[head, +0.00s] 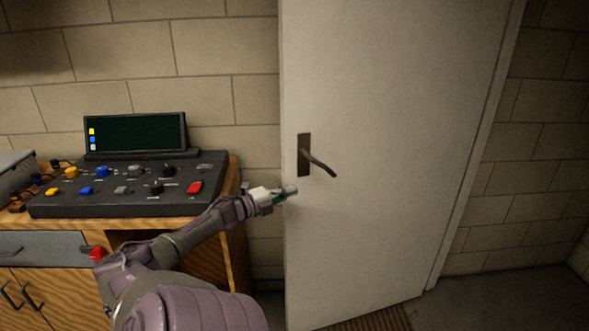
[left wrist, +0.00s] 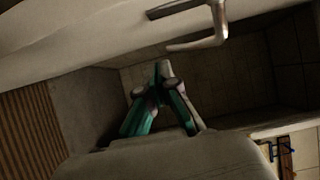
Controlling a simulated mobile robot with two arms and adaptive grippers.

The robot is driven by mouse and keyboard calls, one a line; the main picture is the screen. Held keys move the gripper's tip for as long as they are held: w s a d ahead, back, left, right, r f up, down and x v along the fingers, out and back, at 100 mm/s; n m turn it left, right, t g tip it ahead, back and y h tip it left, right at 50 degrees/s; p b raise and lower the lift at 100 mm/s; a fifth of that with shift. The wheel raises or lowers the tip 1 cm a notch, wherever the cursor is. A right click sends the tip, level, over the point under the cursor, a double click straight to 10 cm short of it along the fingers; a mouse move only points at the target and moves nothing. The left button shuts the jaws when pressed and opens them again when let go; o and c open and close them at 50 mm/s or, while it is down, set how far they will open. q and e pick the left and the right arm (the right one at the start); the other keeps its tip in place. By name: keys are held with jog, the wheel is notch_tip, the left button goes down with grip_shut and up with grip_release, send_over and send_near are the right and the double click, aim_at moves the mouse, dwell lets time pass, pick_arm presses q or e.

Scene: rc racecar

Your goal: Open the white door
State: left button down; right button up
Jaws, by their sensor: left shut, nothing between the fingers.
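The white door (head: 400,120) fills the centre-right of the head view. My left gripper (head: 291,190) is shut and empty at the door's left edge, below and left of the handle. I cannot tell whether it touches the door. In the left wrist view, the fingertips (left wrist: 161,76) meet, and the handle (left wrist: 200,42) is above them, apart from the fingers. The door (left wrist: 80,35) crosses the upper left there. My right gripper is not seen.
A wooden cabinet (head: 60,308) stands left of the door, with a black control console (head: 125,185) on top. A brown striped mat (head: 370,319) lies at the door's foot. Block walls (head: 200,45) stand on both sides. Bare floor (head: 500,300) shows at lower right.

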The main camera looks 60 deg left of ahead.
pick_arm(q)
jog(key=shift+a, duration=0.5)
jog(key=s+d, duration=0.1)
jog(key=s, duration=1.1)
jog(key=shift+d, duration=0.3)
